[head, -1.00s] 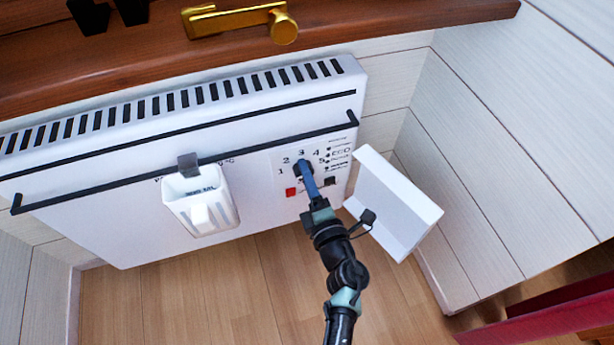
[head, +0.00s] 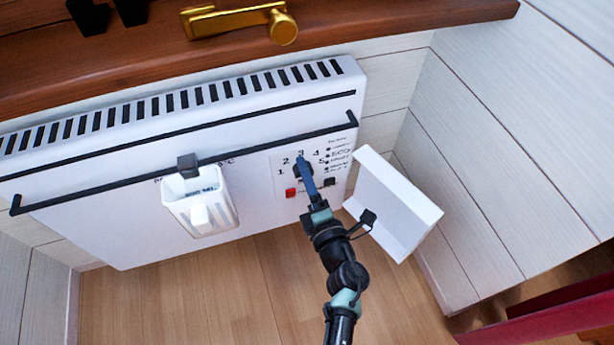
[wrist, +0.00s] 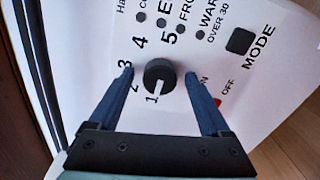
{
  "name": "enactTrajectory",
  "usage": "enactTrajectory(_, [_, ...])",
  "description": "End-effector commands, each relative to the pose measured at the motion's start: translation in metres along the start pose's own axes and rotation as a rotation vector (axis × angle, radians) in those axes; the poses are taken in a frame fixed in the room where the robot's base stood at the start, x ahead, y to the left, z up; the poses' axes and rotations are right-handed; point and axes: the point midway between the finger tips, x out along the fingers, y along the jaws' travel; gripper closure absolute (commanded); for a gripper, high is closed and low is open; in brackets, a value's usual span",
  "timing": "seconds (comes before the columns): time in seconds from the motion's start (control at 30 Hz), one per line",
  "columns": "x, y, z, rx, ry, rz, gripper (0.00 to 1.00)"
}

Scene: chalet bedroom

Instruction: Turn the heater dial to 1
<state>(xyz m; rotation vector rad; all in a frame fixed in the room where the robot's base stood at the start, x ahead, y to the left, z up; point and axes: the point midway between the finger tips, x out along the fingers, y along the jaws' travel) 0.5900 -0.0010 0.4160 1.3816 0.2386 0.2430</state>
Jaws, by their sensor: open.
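The heater dial (wrist: 159,76) is a round black knob on the white control panel, ringed by numbers 1 to 5. In the wrist view its white mark points down toward the 1. My gripper (wrist: 160,71) is open, with one blue finger on each side of the dial and gaps visible between fingers and knob. In the head view the dial (head: 300,171) is partly hidden behind my gripper (head: 307,173). The white heater (head: 110,228) hangs on the wall.
A white open cover (head: 394,206) sticks out just right of the panel, close to my arm. A white container (head: 206,210) hangs on the heater's black rail to the left. A red switch (head: 290,192) and black mode button (wrist: 239,41) are near the dial. The wooden floor below is clear.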

Motion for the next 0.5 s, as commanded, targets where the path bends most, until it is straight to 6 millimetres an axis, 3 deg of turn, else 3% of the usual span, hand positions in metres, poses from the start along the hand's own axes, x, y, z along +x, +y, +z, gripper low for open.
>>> enactTrajectory(0.27, [-0.015, 0.002, 0.001, 0.003, -0.001, -0.003, 0.18])
enactTrajectory(0.5, [-0.066, 0.003, 0.0, 0.003, -0.001, -0.004, 0.18])
